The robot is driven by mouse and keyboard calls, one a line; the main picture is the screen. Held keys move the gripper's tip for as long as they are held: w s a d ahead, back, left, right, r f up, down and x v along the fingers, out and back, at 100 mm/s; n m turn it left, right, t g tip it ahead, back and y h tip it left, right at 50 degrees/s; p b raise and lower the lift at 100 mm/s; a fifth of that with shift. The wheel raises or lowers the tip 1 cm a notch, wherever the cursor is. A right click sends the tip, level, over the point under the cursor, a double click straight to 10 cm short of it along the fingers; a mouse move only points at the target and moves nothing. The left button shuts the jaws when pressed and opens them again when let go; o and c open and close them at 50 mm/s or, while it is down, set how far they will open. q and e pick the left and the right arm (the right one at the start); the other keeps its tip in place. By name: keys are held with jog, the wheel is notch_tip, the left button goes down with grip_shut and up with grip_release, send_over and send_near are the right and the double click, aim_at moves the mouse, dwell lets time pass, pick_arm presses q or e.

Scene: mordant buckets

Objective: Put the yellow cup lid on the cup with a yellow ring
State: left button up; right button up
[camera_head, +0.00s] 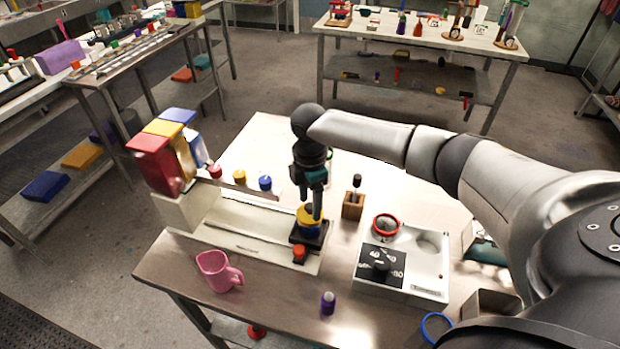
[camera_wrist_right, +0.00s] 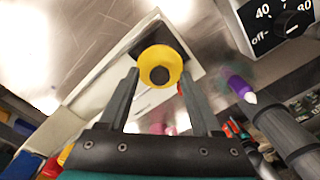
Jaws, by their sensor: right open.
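A round yellow piece with a dark knob (camera_head: 305,215), which looks like the yellow cup lid, sits over a black square base, with some blue beneath it. It also shows in the right wrist view (camera_wrist_right: 172,60). My right gripper (camera_head: 316,212) points down at it. In the wrist view my right gripper (camera_wrist_right: 160,76) is open, with one finger on each side of the yellow piece. I cannot tell whether the fingers touch it. I cannot make out a separate cup with a yellow ring. My left gripper is not in view.
A red-ringed cup (camera_head: 386,225) stands on the white heater unit (camera_head: 428,282). A blue ring (camera_head: 435,326) shows at the front right. A pink jug (camera_head: 217,271), a purple-bodied bottle (camera_head: 328,303) and a wooden block (camera_head: 353,206) stand nearby. Red, yellow and blue containers (camera_head: 158,165) stand left.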

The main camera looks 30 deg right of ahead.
notch_tip(320, 180, up, 14)
jog(key=shift+r, duration=0.2)
jog(key=shift+f, duration=0.1)
dwell(0.5)
